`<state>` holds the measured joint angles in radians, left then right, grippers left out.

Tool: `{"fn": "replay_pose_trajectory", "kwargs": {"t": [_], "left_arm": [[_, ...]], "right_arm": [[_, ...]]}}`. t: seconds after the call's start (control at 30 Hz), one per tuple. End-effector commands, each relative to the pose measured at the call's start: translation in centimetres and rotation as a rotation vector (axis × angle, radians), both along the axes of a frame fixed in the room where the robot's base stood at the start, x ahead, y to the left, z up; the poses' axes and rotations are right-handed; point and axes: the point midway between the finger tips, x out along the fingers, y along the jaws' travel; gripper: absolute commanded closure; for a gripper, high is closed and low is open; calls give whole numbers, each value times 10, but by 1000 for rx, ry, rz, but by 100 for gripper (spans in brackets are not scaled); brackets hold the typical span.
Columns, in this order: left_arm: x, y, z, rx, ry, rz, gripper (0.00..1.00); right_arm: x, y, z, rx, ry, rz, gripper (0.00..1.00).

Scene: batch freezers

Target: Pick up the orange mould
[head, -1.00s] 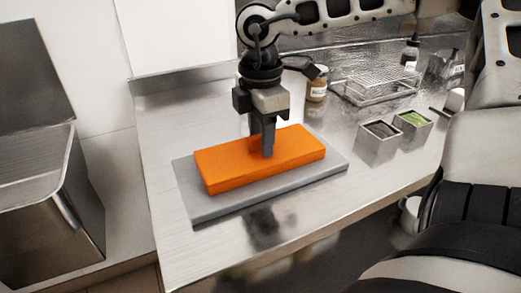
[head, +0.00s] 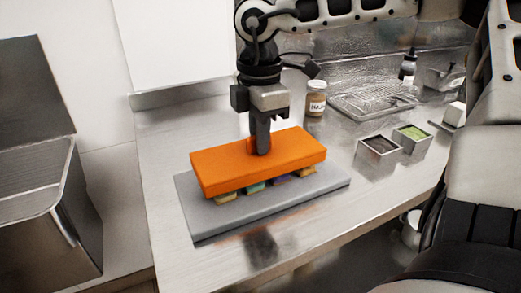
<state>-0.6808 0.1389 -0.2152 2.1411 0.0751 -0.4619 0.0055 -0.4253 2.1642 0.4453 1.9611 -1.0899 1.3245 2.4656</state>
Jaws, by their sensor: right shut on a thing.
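The orange mould (head: 285,159) is a flat rectangular block in the middle of the head view. My right gripper (head: 262,146) points straight down and is shut on the mould's middle. The mould is raised above a grey slab (head: 210,218) and looks about level. Several small coloured pieces (head: 256,187), tan, green and purple, show in the gap between mould and slab. I cannot tell whether they touch the mould. My left gripper is not in view.
The slab lies on a steel counter (head: 160,150). A steel bin (head: 60,225) is at the left.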

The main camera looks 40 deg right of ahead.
Motion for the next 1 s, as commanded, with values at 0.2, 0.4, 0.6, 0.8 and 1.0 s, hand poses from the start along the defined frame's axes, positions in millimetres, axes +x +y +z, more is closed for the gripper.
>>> {"fn": "replay_pose_trajectory", "kwargs": {"t": [0.2, 0.4, 0.6, 0.8, 1.0], "left_arm": [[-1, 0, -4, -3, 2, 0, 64], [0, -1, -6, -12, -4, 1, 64], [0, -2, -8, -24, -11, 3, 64], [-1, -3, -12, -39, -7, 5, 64], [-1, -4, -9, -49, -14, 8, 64]], "right_arm": [[-31, -12, 41, 2, -7, 0, 100], [-68, -27, 68, 4, -1, 1, 100], [-99, -40, 83, 1, 1, -1, 100], [-120, -48, 93, 0, 3, 0, 100], [-130, -52, 98, 0, 6, -1, 100]]}}
